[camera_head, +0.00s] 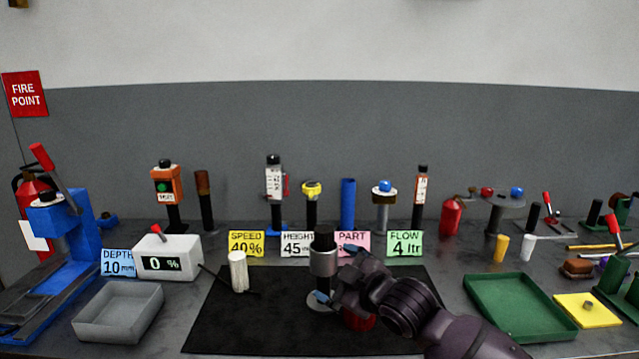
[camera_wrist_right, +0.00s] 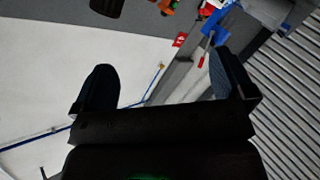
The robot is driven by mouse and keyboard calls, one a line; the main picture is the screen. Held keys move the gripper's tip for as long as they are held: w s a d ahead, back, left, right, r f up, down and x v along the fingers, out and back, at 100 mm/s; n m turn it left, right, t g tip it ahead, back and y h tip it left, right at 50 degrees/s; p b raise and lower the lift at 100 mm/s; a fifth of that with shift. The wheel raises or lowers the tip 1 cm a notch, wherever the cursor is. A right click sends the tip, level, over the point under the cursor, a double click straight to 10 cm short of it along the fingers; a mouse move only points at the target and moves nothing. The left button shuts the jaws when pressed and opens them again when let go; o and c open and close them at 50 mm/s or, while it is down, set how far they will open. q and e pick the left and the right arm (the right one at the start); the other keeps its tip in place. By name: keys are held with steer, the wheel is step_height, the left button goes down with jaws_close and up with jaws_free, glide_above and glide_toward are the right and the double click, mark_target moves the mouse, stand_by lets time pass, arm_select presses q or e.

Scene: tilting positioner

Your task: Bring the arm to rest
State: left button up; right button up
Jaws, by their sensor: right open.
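My right arm comes in from the lower right in the head view. Its gripper (camera_head: 336,273) is over the black mat (camera_head: 230,320), with its blue-tipped fingers spread apart. In the head view it overlaps the right side of a grey and black upright cylinder (camera_head: 323,262) on a round base; I cannot tell whether they touch. In the right wrist view the gripper (camera_wrist_right: 160,80) is open, with nothing between its fingers. A red round thing (camera_head: 360,319) is partly hidden below the gripper. My left gripper is not in view.
A white ribbed cylinder (camera_head: 238,271) stands on the mat's left part. A grey tray (camera_head: 118,312) and a white display box (camera_head: 167,257) stand left, a green tray (camera_head: 520,308) right. Sign cards and several upright devices line the back. The mat's front left is clear.

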steer(key=s+d+f+m+t+h, duration=0.3)
steer(key=s+d+f+m+h, duration=0.3)
steer(key=s+d+f+m, duration=0.75)
steer(key=s+d+f+g+h, duration=0.1)
steer(key=s+d+f+g, duration=0.1)
steer(key=s+d+f, duration=0.3)
steer(key=s+d+f+g+h, duration=0.2)
steer(key=s+d+f, duration=0.3)
steer(key=s+f, duration=0.7)
steer(key=shift+s+d+m+h, duration=0.2)
steer(key=shift+s+m+h, duration=0.15)
steer(key=shift+s, duration=0.4)
